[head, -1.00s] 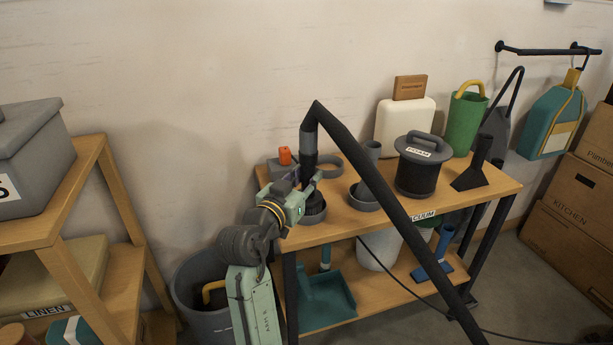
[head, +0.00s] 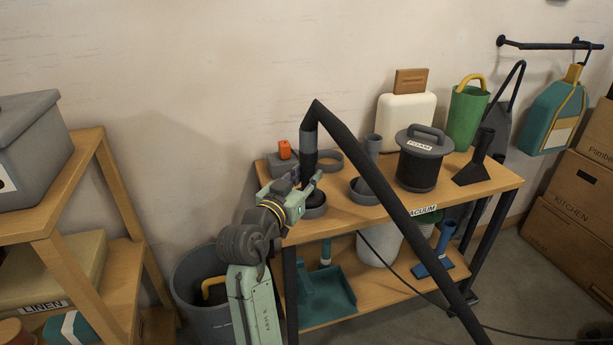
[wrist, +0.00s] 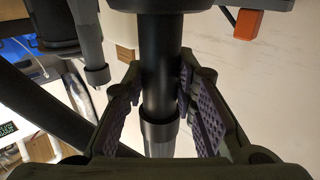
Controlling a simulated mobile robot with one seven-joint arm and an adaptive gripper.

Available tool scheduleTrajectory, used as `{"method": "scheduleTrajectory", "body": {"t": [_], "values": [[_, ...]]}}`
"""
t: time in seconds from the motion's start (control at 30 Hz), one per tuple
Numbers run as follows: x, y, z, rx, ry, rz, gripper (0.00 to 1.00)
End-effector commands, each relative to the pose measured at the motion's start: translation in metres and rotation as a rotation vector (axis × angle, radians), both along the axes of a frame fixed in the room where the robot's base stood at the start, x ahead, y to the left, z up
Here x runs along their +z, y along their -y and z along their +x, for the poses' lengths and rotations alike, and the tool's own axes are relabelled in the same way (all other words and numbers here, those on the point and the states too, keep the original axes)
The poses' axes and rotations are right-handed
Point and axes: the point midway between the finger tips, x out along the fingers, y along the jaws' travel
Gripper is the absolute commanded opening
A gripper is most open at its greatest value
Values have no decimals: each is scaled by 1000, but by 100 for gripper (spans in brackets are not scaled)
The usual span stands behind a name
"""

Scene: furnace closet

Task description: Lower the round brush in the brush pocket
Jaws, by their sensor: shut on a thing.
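My gripper (head: 310,182) is at the front left of the wooden shelf unit's top. It is shut on an upright black tube (wrist: 158,75), the lower end of a bent black wand (head: 375,180). The tube passes between both finger pads in the wrist view. A dark round shape, probably the round brush (head: 313,197), shows just below the gripper. It is in or just over a grey round pocket (head: 315,212). My fingers partly cover it, so I cannot tell whether it touches the bottom.
Another grey ring (head: 330,160) stands behind the tube, and a grey cup (head: 364,192) to the right. An orange-topped grey block (head: 285,150) is behind left. The FOAM canister (head: 418,170) stands farther right. The wand slants down right across the shelf front.

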Motion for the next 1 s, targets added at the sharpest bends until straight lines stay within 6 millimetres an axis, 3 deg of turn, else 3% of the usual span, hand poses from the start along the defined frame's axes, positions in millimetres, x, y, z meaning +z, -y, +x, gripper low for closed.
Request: {"method": "scheduleTrajectory", "body": {"t": [0.2, 0.23, 0.53, 0.87, 1.0], "values": [[-5, 0, 0, 0, 2, 0, 0], [-4, 0, 0, 0, 2, 0, 27], [-4, 0, 0, 0, 1, 0, 47], [-6, -1, -1, 0, -1, 0, 49], [-5, -7, -11, 3, 0, -1, 49]]}}
